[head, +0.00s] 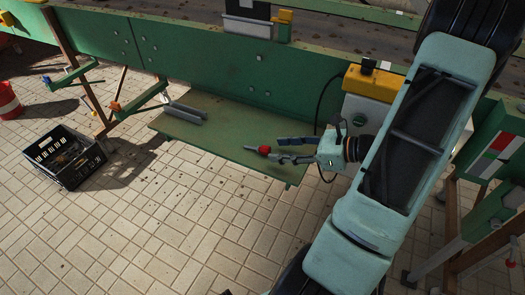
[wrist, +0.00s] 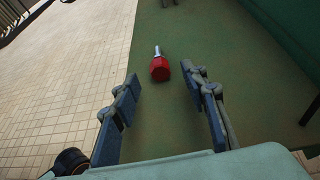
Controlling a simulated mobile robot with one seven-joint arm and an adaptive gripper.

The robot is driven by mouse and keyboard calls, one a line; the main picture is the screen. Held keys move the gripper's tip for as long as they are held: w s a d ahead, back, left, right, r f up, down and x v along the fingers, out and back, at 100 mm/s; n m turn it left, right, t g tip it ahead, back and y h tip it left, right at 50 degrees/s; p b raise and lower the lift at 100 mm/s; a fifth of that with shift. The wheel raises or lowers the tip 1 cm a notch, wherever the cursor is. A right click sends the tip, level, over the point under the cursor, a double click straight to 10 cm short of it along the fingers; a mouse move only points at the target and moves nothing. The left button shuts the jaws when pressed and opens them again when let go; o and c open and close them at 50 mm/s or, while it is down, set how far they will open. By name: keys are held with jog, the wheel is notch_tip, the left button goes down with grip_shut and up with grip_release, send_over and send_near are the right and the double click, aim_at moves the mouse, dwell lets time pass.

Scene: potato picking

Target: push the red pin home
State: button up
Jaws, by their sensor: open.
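The red pin (head: 264,150) has a red head and a short metal shank. In the wrist view the pin (wrist: 160,70) shows over the green shelf, just beyond my fingertips, with its shank pointing away from me. I cannot tell whether it lies on the shelf. My gripper (head: 277,149) is open over the shelf, its fingers pointing left in the head view. In the wrist view my gripper (wrist: 161,79) has one finger on each side of the pin's line, with a clear gap between them. No hole for the pin can be made out.
The green shelf (head: 215,143) juts from a long green side wall (head: 190,62). A grey forked piece (head: 185,112) lies on its left part. A yellow-topped white box (head: 370,90) stands behind my gripper. A black crate (head: 47,160) sits on the tiled floor at left.

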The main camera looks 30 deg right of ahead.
aim_at(269, 149)
jog(key=b+x, duration=0.1)
jog(key=x, duration=0.3)
jog(key=shift+w+a, duration=0.15)
grip_shut()
